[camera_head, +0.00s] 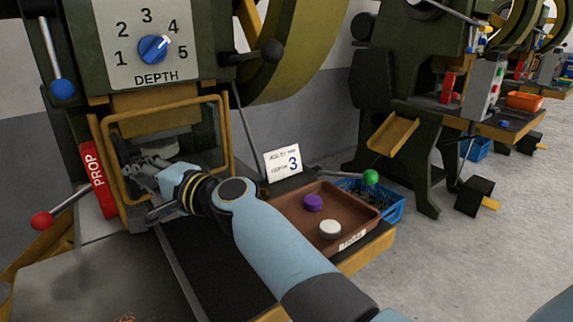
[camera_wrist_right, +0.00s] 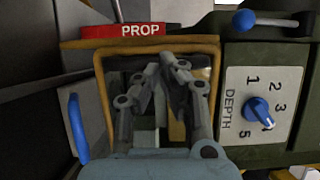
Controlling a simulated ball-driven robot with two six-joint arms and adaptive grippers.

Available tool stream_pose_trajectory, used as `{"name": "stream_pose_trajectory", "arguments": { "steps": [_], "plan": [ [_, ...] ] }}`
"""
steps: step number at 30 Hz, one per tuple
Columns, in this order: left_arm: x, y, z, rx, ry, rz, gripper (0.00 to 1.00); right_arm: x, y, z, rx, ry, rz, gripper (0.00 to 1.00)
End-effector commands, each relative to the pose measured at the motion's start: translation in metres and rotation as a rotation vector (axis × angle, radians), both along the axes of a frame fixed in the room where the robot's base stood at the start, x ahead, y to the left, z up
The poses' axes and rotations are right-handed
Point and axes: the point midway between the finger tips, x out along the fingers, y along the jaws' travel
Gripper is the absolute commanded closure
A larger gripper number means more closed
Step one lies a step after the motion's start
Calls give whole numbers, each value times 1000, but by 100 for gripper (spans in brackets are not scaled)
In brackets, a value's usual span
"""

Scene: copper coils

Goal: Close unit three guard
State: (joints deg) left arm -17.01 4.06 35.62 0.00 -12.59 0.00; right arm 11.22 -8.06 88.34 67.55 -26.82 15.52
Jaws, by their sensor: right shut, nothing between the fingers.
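The guard (camera_head: 226,122) is a yellow tubular frame on the front of the green press, around its dark work opening. It also shows in the wrist view (camera_wrist_right: 100,95). I cannot tell whether it is fully closed. My right gripper (camera_head: 135,166) is shut and empty at the frame's lower left part, its fingers overlapping the opening. In the wrist view the fingertips (camera_wrist_right: 172,62) lie within the frame's outline, near its upper bar; contact is unclear. No unit number is readable on this press. My left gripper is not in view.
A red PROP block (camera_head: 97,178) stands left of the guard, near a red-knobbed lever (camera_head: 42,220). The DEPTH dial (camera_head: 153,49) is above. A brown tray (camera_head: 285,220) holds purple and white discs beside a DEPTH 3 card (camera_head: 283,163). More presses stand to the right.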

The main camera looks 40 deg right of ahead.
Motion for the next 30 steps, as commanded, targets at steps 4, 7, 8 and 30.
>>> {"name": "stream_pose_trajectory", "arguments": {
  "steps": [4,7,8,30],
  "plan": [
    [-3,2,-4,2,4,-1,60,7,2,-1,0,0,-1,100],
    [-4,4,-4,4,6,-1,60,10,2,0,0,0,-1,100],
    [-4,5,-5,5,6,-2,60,10,2,0,0,0,-1,100],
    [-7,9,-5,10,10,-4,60,11,2,0,-1,0,-1,100]
  ]
}}
